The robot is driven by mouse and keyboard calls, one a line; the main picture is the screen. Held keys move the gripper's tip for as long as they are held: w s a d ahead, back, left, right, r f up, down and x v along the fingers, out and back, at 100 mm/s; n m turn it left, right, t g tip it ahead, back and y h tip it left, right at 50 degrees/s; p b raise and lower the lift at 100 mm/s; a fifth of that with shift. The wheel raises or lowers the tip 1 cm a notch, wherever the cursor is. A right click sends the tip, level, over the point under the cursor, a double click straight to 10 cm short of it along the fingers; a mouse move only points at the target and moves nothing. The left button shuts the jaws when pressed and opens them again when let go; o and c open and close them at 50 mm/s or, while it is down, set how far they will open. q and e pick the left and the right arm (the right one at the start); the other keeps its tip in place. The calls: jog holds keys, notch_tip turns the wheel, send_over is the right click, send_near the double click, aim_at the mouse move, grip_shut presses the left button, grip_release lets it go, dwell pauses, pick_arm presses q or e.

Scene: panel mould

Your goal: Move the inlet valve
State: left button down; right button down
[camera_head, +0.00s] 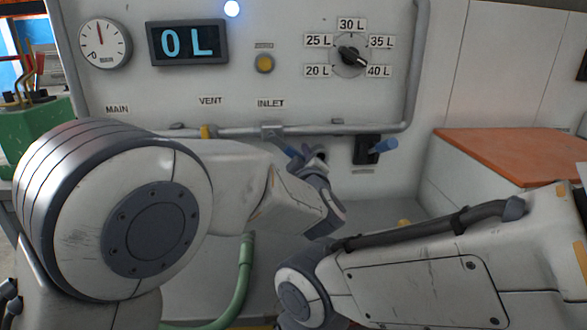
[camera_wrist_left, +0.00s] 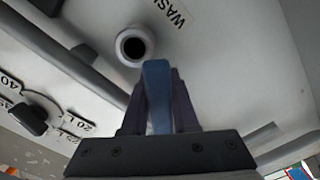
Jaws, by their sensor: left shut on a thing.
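The inlet valve shows as a blue handle (camera_head: 292,152) on the pipe below the INLET label (camera_head: 271,104) in the head view. My left gripper (camera_head: 312,157) reaches up to it and partly hides it. In the left wrist view a blue lever (camera_wrist_left: 157,85) stands between the dark fingers of my left gripper (camera_wrist_left: 158,100), which is shut on it. The valve body is mostly hidden. My right arm crosses the lower right of the head view, and its gripper is out of sight.
The display (camera_head: 188,42) reads 0 L. The volume dial (camera_head: 350,56) points near 40 L. A pipe (camera_head: 350,129) runs along the panel. A round nozzle (camera_wrist_left: 133,46) is beside the held lever.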

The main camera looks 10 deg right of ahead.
pick_arm(q)
jog(key=r+n, duration=0.1)
jog(key=d+r+n+b, duration=0.1)
jog(key=n, duration=0.1)
jog(key=r+n, duration=0.1)
jog(key=shift+d+n+b, duration=0.3)
jog(key=shift+s+d+r+n, duration=0.1)
jog(key=shift+d+r+n, duration=0.05)
jog(key=shift+r+n, duration=0.5)
jog(key=shift+r+n+b, duration=0.55)
jog(key=shift+r+n, duration=0.2)
jog(key=shift+n, duration=0.4)
jog(key=c, duration=0.7)
grip_release()
jog(key=shift+s, duration=0.1)
jog(key=s, duration=0.3)
jog(key=s+b, duration=0.1)
jog(key=s, duration=0.2)
jog(key=s+a+b, duration=0.1)
jog(key=s, duration=0.3)
jog(key=shift+s, duration=0.1)
